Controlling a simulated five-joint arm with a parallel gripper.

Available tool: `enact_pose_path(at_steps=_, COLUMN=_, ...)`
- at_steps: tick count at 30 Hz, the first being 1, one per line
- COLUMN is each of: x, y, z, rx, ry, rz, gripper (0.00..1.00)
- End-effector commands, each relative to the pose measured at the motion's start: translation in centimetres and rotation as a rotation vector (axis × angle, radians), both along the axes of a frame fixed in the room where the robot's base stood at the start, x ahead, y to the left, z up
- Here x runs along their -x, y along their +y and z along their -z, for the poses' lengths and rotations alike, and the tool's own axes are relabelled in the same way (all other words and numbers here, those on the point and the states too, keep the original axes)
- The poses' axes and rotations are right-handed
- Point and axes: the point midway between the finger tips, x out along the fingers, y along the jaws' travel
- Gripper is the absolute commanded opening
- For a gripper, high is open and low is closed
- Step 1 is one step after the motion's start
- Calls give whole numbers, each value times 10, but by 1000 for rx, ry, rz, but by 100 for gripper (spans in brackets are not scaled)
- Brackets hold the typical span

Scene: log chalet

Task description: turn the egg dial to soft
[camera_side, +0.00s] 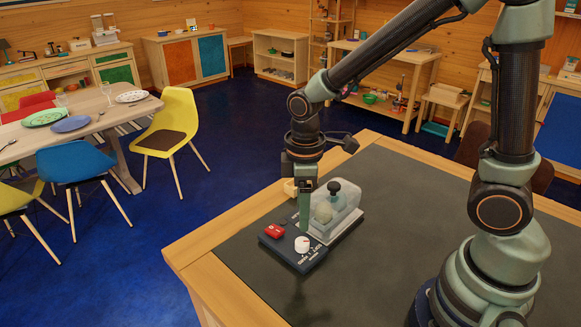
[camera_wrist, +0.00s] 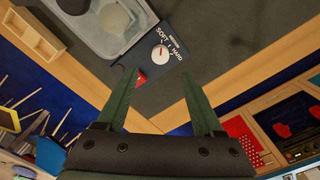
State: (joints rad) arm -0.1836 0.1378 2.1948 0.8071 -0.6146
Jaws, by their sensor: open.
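The egg cooker has a clear domed lid (camera_side: 335,208) with a dark knob and a dark blue control panel (camera_side: 290,258). The white round dial (camera_side: 302,244) is on the panel and also shows in the wrist view (camera_wrist: 160,54). SOFT and HARD are printed beside it; a small red mark on the dial faces the lettering, but its exact setting is too small to tell. A red switch (camera_side: 274,230) sits beside the dial. My gripper (camera_wrist: 158,74) is open and empty, above the panel, its fingers on either side of the dial in the wrist view, apart from it.
The cooker stands near the corner of a dark-topped table with a wooden edge (camera_side: 215,232). A small wooden tray (camera_wrist: 38,36) lies beside the cooker. The dark tabletop to the right is clear. A dining table with chairs stands at the left, away from the arm.

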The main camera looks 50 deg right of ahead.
Motion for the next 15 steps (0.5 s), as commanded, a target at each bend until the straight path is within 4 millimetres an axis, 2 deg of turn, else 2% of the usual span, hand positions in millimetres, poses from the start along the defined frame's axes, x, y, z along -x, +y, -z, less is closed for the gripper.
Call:
enact_pose_path(at_steps=1, x=-1, y=0, z=-10, rx=-1, ry=-5, rz=0, gripper=69)
enact_pose_path(at_steps=6, x=-1, y=0, z=-30, rx=-1, ry=-4, rz=0, gripper=69)
enact_pose_path(at_steps=15, x=0, y=0, z=-38, rx=0, ry=0, rz=0, gripper=69)
